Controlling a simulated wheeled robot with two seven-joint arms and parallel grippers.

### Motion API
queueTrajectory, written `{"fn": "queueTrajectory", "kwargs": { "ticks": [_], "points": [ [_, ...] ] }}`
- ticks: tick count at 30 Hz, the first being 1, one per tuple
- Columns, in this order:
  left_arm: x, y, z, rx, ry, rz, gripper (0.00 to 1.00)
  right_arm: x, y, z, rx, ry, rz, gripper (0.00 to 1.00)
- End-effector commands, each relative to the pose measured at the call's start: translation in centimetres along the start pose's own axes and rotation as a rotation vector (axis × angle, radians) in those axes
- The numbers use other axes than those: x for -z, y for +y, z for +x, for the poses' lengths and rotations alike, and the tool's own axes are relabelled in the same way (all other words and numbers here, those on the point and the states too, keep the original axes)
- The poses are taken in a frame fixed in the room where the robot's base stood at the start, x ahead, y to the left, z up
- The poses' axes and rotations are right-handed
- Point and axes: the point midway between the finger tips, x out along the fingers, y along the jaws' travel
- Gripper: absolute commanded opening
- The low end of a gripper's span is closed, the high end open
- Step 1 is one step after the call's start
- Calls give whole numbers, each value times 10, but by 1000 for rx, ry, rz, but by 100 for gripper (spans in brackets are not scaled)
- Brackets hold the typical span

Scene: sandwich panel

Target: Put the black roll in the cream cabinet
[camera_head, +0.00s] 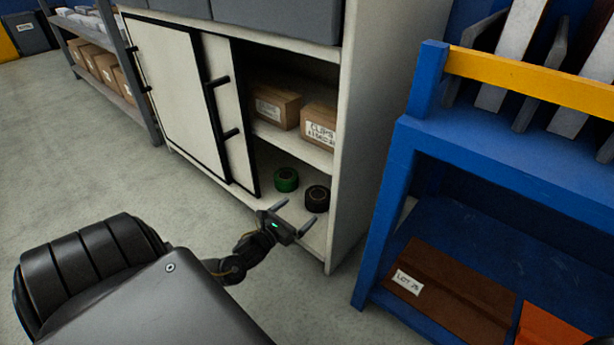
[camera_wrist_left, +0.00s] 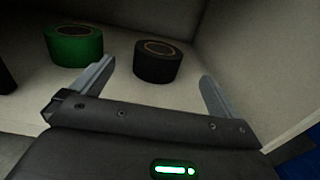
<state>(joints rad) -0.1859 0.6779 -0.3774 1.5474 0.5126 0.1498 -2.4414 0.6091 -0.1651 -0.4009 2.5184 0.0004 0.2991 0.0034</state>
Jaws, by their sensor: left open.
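The black roll (camera_head: 317,199) stands on the bottom shelf of the cream cabinet (camera_head: 352,130), near its right wall. My left gripper (camera_head: 294,218) is open at the cabinet's opening, just in front of the roll. In the left wrist view, the black roll (camera_wrist_left: 158,61) lies beyond and between the two spread fingers of the left gripper (camera_wrist_left: 155,88), and nothing is held. The cabinet's sliding door (camera_head: 165,85) is slid to the left, leaving the right side open. My right gripper is not in view.
A green roll (camera_head: 286,180) stands just left of the black roll, also in the left wrist view (camera_wrist_left: 73,45). Cardboard boxes (camera_head: 276,106) sit on the shelf above. A blue rack (camera_head: 390,190) stands right of the cabinet. The floor at left is clear.

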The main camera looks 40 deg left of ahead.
Motion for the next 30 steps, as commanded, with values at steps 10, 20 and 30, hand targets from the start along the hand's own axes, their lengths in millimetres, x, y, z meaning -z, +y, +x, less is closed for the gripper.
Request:
{"fn": "queueTrajectory", "kwargs": {
  "ticks": [10, 20, 30],
  "points": [
    [0, 0, -33, 0, 0, 0, 100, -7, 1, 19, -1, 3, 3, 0],
    [0, 0, -33, -1, -1, 0, 100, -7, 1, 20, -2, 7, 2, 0],
    [0, 1, -34, -2, 0, 0, 100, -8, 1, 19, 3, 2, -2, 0]
  ]
}}
